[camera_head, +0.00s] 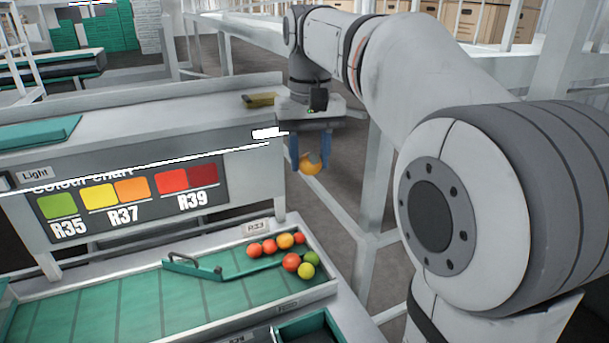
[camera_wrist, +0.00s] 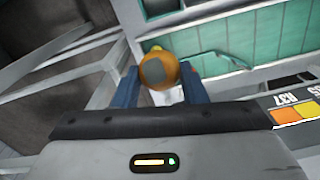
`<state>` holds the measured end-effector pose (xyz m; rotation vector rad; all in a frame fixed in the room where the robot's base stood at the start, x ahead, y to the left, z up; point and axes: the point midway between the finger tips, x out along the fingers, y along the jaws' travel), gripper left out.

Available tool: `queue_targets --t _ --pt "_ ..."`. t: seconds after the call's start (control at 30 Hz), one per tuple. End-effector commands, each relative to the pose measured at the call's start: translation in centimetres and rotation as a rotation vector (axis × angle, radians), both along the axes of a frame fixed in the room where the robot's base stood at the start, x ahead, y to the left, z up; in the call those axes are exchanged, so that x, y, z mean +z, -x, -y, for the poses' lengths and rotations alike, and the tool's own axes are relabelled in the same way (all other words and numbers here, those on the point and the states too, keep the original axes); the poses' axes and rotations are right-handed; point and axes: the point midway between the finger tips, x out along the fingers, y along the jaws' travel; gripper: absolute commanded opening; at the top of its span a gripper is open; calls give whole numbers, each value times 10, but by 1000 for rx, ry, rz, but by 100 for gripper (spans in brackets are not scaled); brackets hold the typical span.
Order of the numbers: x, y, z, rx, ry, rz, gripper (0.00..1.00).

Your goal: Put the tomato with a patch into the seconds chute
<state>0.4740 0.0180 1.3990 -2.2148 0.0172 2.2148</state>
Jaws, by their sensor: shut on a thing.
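My gripper (camera_head: 309,154) is shut on an orange tomato (camera_head: 311,165), held in the air to the right of the colour chart panel. In the wrist view the tomato (camera_wrist: 159,70) sits between the two blue fingers and shows a grey-brown patch on its side. I cannot make out a seconds chute for certain in either view. A green sorting tray (camera_head: 130,305) lies below and to the left of my gripper, with several red, orange, yellow and green tomatoes (camera_head: 291,262) at its right end.
A colour chart (camera_head: 133,198) hangs on the front of a grey counter (camera_head: 170,125). A dark green-rimmed bin (camera_head: 305,330) stands at the bottom. White metal rails (camera_head: 370,180) stand right of my gripper. A green divider with a handle (camera_head: 192,267) lies across the tray.

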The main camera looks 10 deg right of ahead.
Motion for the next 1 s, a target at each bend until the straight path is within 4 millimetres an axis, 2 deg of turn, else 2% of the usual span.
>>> queue_targets --t 0.03,0.2,0.4,0.53,0.67,1.0 --pt "24 9 0 0 0 6 27" --pt "64 34 0 0 0 4 27" --pt "85 50 0 0 0 1 27" --pt "84 52 0 0 0 -1 27" --pt "73 52 0 0 0 -2 27" --pt "27 51 1 0 0 0 27"
